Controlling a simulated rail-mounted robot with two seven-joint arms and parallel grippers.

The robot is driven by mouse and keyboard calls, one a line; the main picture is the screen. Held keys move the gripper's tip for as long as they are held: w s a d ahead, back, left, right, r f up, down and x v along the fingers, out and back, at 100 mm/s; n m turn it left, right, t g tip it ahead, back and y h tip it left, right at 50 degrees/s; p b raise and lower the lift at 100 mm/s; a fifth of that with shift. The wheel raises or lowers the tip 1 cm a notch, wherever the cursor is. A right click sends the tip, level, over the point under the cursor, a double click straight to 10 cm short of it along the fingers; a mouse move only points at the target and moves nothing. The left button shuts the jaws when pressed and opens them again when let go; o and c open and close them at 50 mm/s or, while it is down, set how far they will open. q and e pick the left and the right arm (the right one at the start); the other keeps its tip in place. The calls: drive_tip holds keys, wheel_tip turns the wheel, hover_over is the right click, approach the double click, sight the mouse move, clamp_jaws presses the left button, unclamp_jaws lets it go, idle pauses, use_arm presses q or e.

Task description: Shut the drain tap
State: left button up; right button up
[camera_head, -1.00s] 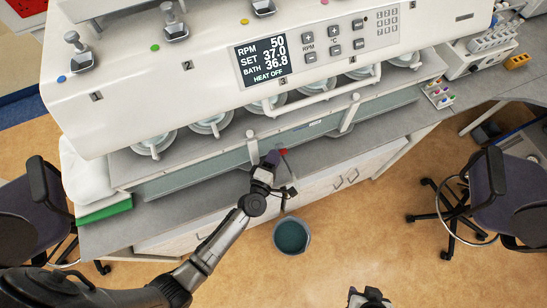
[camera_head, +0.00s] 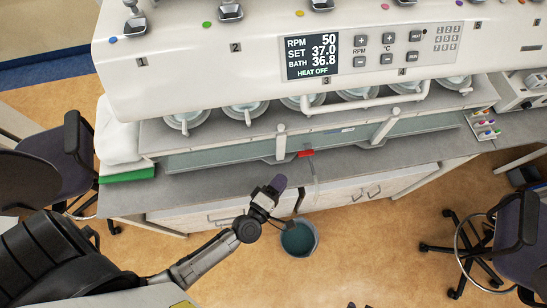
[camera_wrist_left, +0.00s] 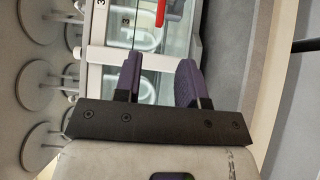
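The drain tap's red handle (camera_head: 306,153) is at the front wall of the water bath (camera_head: 225,158). It lies roughly along the bath front; the tap body is too small to make out. A clear hose (camera_head: 315,180) hangs below it towards a grey bucket (camera_head: 299,240) of teal liquid on the floor. My left gripper (camera_head: 277,184) is below and left of the handle, apart from it. In the left wrist view its purple fingers (camera_wrist_left: 160,80) are spread with nothing between them, and the red handle (camera_wrist_left: 160,12) shows beyond.
The bath's white control head (camera_head: 250,60) overhangs several vessels (camera_head: 245,112). The grey bench (camera_head: 190,190) runs along the front, with white cabinets below. A green item (camera_head: 127,175) lies at left. Chairs (camera_head: 495,245) stand either side.

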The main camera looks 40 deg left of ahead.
use_arm(q)
drive_tip(key=shift+s, duration=1.65)
